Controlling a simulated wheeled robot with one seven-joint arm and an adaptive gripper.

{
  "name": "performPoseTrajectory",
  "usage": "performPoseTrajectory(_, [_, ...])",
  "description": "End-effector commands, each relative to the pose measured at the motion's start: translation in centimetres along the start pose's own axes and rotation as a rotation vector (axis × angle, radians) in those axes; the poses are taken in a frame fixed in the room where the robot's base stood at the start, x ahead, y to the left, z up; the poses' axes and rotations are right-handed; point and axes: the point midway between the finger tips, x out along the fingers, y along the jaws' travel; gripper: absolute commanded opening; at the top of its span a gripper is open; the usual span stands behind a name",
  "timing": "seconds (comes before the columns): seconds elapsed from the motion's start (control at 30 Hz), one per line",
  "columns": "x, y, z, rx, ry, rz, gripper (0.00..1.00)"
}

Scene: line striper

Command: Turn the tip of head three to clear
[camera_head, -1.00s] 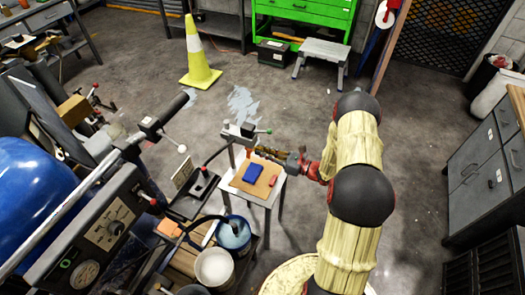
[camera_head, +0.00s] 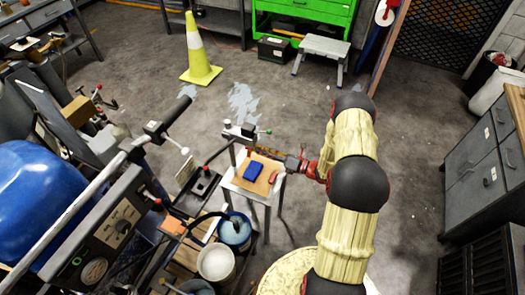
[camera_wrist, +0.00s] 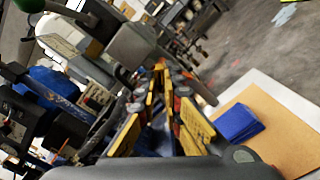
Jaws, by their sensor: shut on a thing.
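A grey spray head (camera_head: 241,131) with a green-tipped lever (camera_head: 267,131) stands on an arm above a small white table (camera_head: 239,186). In the wrist view its grey body (camera_wrist: 131,45) is just beyond my fingers. My gripper (camera_head: 259,151) reaches in from the right, just below and beside that head. Its yellow-padded fingers (camera_wrist: 160,77) are closed at their tips on a small part, which I take to be the tip. The fingers hide most of that part. I cannot read a head number or which way the tip is turned.
A tan board (camera_head: 268,185) on the white table carries a blue block (camera_head: 253,170) and a small red object (camera_head: 272,176). The striper machine with a blue tank (camera_head: 40,205) fills the left. Buckets (camera_head: 215,263) stand below. Open floor lies behind, with a yellow cone (camera_head: 201,68).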

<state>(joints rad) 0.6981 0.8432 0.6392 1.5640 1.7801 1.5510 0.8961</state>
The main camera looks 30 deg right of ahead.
Motion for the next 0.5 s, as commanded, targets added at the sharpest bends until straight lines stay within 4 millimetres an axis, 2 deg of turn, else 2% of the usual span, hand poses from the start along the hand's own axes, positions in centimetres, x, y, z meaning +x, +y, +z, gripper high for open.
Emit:
performPoseTrajectory(0.23, [0.02, 0.04, 0.05, 0.02, 0.0, 0.001, 0.0])
performPoseTrajectory(0.5, [0.03, 0.13, 0.08, 0.233, 0.0, 0.0, 0.0])
